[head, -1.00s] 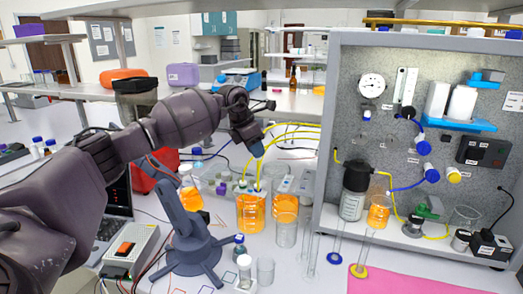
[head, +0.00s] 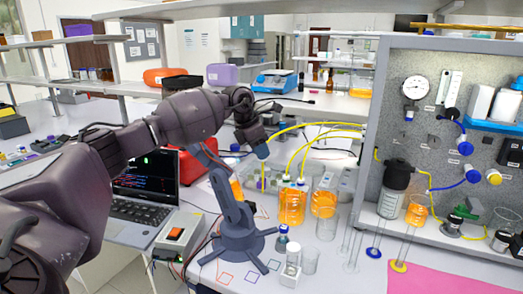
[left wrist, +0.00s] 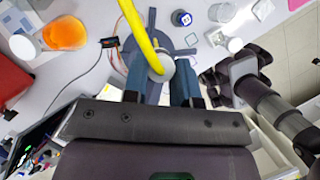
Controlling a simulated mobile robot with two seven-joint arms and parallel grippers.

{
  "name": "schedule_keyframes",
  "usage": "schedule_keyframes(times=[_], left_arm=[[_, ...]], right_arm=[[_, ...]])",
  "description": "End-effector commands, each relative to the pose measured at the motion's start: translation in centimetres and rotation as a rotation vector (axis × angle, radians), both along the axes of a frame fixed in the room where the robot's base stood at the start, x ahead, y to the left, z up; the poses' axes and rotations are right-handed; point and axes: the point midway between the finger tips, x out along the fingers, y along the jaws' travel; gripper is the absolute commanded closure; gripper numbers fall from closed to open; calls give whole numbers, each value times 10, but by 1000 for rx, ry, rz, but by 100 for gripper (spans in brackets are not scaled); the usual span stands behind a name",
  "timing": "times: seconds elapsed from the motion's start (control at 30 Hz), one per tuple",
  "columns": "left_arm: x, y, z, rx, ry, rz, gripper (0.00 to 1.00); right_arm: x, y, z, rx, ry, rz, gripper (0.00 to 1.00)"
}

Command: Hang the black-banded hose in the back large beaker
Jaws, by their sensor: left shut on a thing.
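My left gripper (head: 262,153) is shut on a yellow hose (head: 262,178), which hangs below its fingertips, left of the beakers. In the left wrist view the hose (left wrist: 140,30) runs between the blue fingers (left wrist: 160,88), with a pale round part showing there. I cannot make out a black band. Two large beakers with orange liquid stand side by side: the front large beaker (head: 292,207) and the back large beaker (head: 323,207) to its right. Other yellow hoses (head: 300,165) reach down at the front beaker.
A blue-grey stand (head: 238,243) stands just in front of my gripper. An orange-filled vessel (head: 237,188) is partly behind it. Small bottles (head: 282,238) stand in front of the beakers. A laptop (head: 145,195) is at left and the rig panel (head: 385,75) at right.

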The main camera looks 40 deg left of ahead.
Motion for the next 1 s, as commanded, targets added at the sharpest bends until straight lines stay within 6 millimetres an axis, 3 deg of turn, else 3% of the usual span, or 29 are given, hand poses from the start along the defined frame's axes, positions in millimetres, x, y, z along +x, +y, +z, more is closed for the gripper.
schedule_keyframes(times=[0.2,0.23,0.4,1.0], left_arm=[[0,0,0,0,0,0,99],[0,0,0,0,0,0,76],[0,0,0,0,0,0,99],[0,0,14,0,0,0,99]], right_arm=[[1,0,1,-1,-2,1,57],[1,0,1,-1,-2,1,57],[1,0,1,-1,-2,1,57],[0,0,9,-1,-1,1,57]])
